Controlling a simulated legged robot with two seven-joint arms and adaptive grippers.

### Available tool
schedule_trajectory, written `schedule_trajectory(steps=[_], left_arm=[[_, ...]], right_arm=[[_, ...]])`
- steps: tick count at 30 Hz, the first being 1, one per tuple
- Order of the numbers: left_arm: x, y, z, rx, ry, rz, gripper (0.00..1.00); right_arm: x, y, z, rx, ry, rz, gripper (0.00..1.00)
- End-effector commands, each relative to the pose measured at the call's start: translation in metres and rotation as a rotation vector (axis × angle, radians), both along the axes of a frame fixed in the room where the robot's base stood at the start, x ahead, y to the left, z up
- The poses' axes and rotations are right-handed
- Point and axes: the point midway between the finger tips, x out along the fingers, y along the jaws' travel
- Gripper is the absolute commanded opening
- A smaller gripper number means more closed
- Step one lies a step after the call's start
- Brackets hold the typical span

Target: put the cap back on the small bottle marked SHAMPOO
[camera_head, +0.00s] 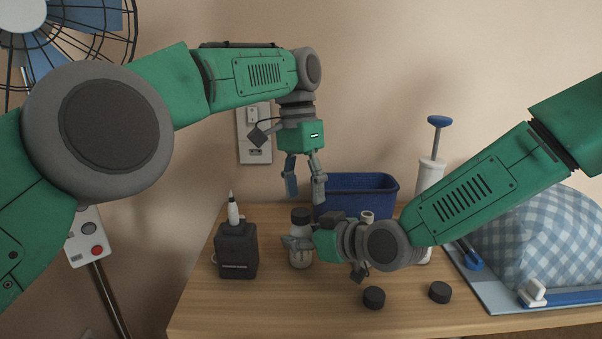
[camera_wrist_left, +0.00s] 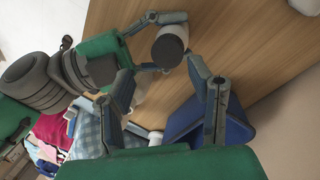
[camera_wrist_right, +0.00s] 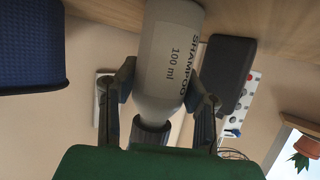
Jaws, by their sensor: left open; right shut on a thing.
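The small SHAMPOO bottle (camera_wrist_right: 165,60) is pale grey, with its label facing my right wrist camera. It stands upright on the table in the head view (camera_head: 301,257). My right gripper (camera_head: 297,243) is shut around its body from the right. A dark cap (camera_head: 301,215) sits on its top and also shows in the right wrist view (camera_wrist_right: 150,133); I cannot tell how tightly it fits. My left gripper (camera_head: 305,191) is open and empty, pointing down just above the capped top. In the left wrist view the dark cap (camera_wrist_left: 167,52) lies beyond the open fingers.
Two loose black caps (camera_head: 374,298) (camera_head: 440,292) lie at the table's front. A dark square bottle with a nozzle (camera_head: 237,252) stands left. A blue bin (camera_head: 372,184) is behind. A checked cloth pile (camera_head: 535,240) lies right. The front left of the table is clear.

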Motion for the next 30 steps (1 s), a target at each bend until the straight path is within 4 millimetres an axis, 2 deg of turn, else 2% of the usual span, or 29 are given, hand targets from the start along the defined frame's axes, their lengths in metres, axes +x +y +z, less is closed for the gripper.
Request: schedule_trajectory(steps=[9,21,27,30], left_arm=[[-0.001,0.001,0.014,0.125,-0.015,0.676,0.47],[-0.003,0.004,0.029,0.208,-0.034,1.524,0.47],[-0.004,0.005,0.034,0.216,-0.035,1.833,0.47],[-0.004,0.005,0.036,0.215,-0.034,1.921,0.47]], right_arm=[[0.0,-0.001,-0.001,-0.002,0.002,0.0,0.0],[0.0,-0.001,-0.001,-0.002,0.002,0.0,0.0],[0.0,-0.001,-0.001,-0.001,0.001,0.0,0.0],[0.0,-0.001,-0.001,-0.001,0.001,0.0,0.0]])
